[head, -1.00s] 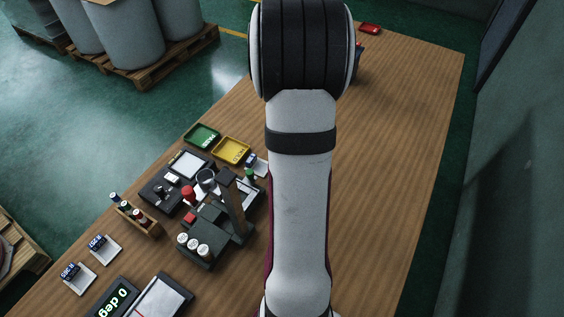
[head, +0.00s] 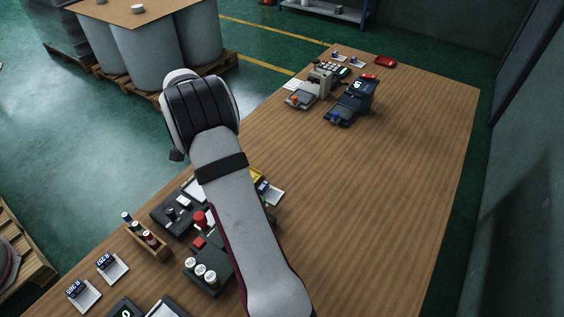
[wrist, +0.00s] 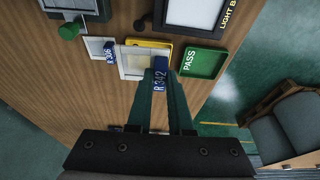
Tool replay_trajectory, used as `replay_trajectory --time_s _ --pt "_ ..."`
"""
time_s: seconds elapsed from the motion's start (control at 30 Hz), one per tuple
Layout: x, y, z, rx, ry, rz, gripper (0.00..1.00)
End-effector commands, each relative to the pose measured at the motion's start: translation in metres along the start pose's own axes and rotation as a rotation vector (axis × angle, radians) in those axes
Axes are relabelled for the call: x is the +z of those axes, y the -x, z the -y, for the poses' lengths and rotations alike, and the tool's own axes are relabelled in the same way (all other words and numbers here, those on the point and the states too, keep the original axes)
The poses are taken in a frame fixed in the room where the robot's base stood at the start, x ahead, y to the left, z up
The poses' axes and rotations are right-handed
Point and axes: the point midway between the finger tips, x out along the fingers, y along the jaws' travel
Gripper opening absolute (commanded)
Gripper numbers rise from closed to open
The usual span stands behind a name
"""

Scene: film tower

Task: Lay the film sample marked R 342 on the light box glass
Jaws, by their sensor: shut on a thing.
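In the wrist view my gripper (wrist: 172,105) is shut on the blue tab of the film sample marked R 342 (wrist: 160,78). A pale sheet beside the tab, in front of the yellow tray, seems to be its film. The light box (wrist: 228,22) is at the top right of the wrist view, and its bright glass (wrist: 194,12) is cut by the frame edge. The sample is below and left of the glass there, apart from it. In the head view my arm hides the gripper and the sample; the light box glass (head: 193,187) is only partly visible.
A green PASS tray (wrist: 203,62) lies below the light box, beside the yellow tray (wrist: 150,43). Another sample with a blue tab (wrist: 108,50) sits left of them. The right side of the table is clear.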

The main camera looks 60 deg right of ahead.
Motion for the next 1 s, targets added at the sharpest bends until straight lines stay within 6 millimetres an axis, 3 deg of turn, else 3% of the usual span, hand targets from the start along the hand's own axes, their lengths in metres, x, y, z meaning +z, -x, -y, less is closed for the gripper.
replay_trajectory --time_s 0.03,0.1,0.27,0.73,1.0 --pt "0.016 0.002 0.020 -0.002 0.002 -0.003 0.00" --pt "0.035 0.006 0.042 -0.003 -0.007 -0.010 0.00" --pt "0.059 0.011 0.065 -0.004 -0.023 -0.017 0.00" --pt "0.074 -0.032 0.067 -0.002 -0.027 -0.017 0.00" --pt "0.076 -0.041 0.067 -0.005 -0.027 -0.017 0.00"
